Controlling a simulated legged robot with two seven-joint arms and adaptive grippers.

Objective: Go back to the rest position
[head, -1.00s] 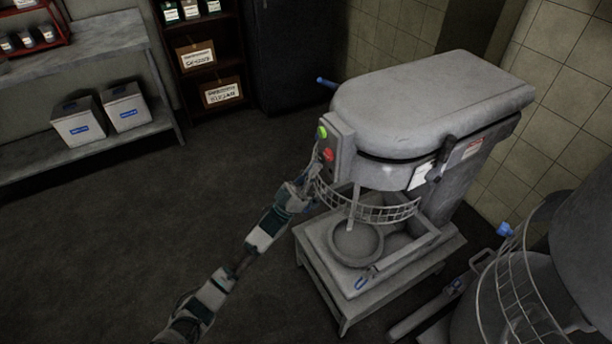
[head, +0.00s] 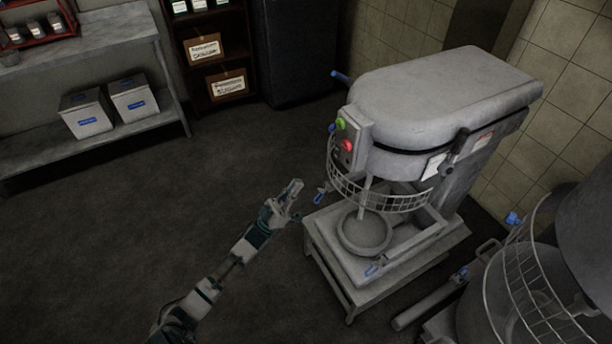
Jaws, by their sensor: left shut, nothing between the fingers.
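My left gripper (head: 294,188) is shut and empty. It is held in the air over the dark floor, to the left of the grey mixer (head: 430,105) and apart from it. My left arm comes up from the bottom left. The mixer has a green button (head: 340,124) and a red button (head: 347,145) on its front panel, a wire guard (head: 380,196) and a round bowl (head: 364,236) below. My right gripper is not in view.
The mixer stands on a low grey stand (head: 350,298). A second large machine with a wire guard (head: 530,290) fills the bottom right. A metal shelf (head: 100,40) with two white bins (head: 85,116) stands at the left. A brown rack (head: 236,60) stands at the back. The floor at the left is clear.

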